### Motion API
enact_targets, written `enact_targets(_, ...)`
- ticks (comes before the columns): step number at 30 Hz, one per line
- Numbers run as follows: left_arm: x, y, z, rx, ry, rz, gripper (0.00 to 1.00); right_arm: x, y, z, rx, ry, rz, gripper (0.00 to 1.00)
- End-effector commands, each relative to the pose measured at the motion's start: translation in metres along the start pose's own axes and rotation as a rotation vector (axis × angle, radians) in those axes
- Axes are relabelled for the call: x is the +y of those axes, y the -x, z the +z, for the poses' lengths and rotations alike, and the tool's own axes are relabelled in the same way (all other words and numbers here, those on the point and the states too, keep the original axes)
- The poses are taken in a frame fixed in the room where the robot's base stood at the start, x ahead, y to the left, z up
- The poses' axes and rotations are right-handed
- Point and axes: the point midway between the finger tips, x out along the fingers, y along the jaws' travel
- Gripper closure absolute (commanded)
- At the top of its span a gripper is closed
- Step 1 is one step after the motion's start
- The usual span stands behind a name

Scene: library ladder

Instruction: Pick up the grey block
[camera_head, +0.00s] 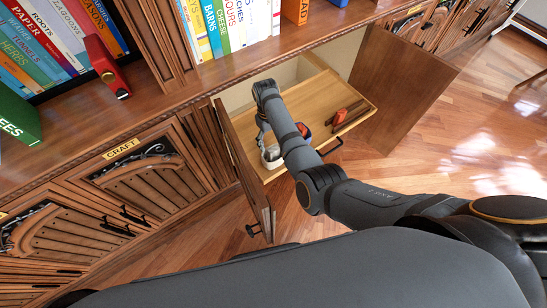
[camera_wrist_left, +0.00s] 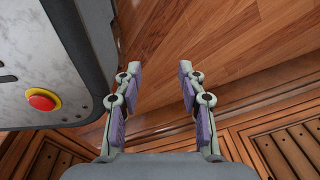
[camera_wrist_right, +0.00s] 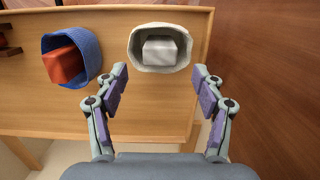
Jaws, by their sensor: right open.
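The grey block (camera_wrist_right: 160,50) sits inside a white round basket (camera_wrist_right: 146,38), on a pull-out wooden shelf (camera_wrist_right: 150,112) in the right wrist view. My right gripper (camera_wrist_right: 160,72) is open and empty, its fingertips spread to either side of the basket's near edge. In the head view the white basket (camera_head: 271,160) shows beside my right forearm, and the block cannot be made out there. My right gripper (camera_head: 262,130) is partly hidden by my arm. My left gripper (camera_wrist_left: 157,68) is open and empty in the left wrist view, above the wooden floor.
A blue basket (camera_wrist_right: 88,50) with a red block (camera_wrist_right: 64,65) stands left of the white basket. Brown-red items (camera_head: 342,117) lie at the shelf's right. Open cabinet doors (camera_head: 245,170) and (camera_head: 400,85) flank the shelf. Books (camera_head: 225,25) fill the case above.

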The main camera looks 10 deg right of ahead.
Motion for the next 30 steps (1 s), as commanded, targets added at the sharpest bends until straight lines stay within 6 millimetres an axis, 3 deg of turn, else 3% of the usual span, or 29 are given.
enact_targets(1,0.002,-0.019,0.003,-0.001,0.0,0.0,0.6,0.0,-0.02,0.001,-0.003,0.0,-0.001,0.31)
enact_targets(3,0.005,-0.033,0.003,-0.005,0.001,0.002,0.6,0.0,-0.035,0.003,-0.003,0.0,-0.001,0.31)
enact_targets(6,0.004,-0.033,-0.023,0.011,0.002,0.002,0.6,0.0,-0.04,0.003,-0.001,0.0,0.0,0.31)
enact_targets(10,0.004,-0.034,-0.042,0.015,0.003,0.001,0.6,0.0,-0.046,0.004,-0.001,0.0,0.0,0.31)
enact_targets(19,0.003,-0.03,-0.048,0.015,0.003,0.001,0.6,0.0,-0.045,0.004,-0.002,0.0,-0.001,0.31)
enact_targets(30,0.004,-0.03,-0.049,0.016,0.003,0.001,0.6,0.0,-0.045,0.004,-0.002,0.0,-0.001,0.81)
